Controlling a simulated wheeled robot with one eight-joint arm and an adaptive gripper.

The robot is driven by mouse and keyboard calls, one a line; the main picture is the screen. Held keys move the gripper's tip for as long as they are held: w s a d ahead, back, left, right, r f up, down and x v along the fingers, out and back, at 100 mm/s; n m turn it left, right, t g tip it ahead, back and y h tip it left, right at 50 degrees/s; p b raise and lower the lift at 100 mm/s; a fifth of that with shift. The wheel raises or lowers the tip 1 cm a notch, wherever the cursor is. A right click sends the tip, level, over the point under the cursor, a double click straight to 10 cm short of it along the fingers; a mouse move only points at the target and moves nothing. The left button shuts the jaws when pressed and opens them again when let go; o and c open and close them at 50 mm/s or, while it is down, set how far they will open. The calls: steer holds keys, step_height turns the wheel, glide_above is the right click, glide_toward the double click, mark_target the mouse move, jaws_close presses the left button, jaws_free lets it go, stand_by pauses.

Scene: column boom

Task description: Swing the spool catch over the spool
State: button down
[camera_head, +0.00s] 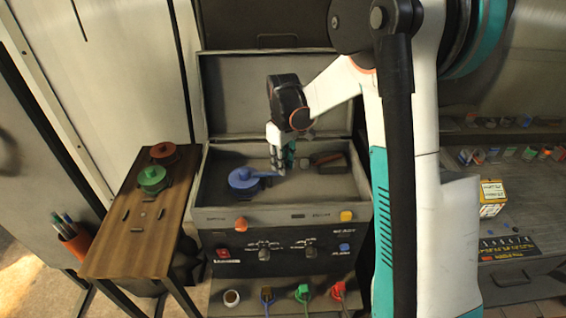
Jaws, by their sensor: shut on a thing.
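A blue round spool (241,179) with a small knob on top sits in the left part of the open grey case. A thin blue bar, which looks like the spool catch (263,174), runs from beside the spool to the right, up to my fingertips. My gripper (279,168) reaches down into the case from above, right of the spool, and is shut on the outer end of this bar. The fingers hide that end. I cannot tell how the bar's left end meets the spool.
The open case (222,214) has its raised lid (255,90) behind my gripper. A dark block (332,163) lies inside, right of my gripper. A wooden table (130,240) with green (151,178) and red (163,151) spools stands left. My arm hides much of the right side.

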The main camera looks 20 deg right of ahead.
steer(key=c, duration=1.3)
jaws_free()
steer(key=shift+c, duration=0.2)
step_height(320, 180, up, 12)
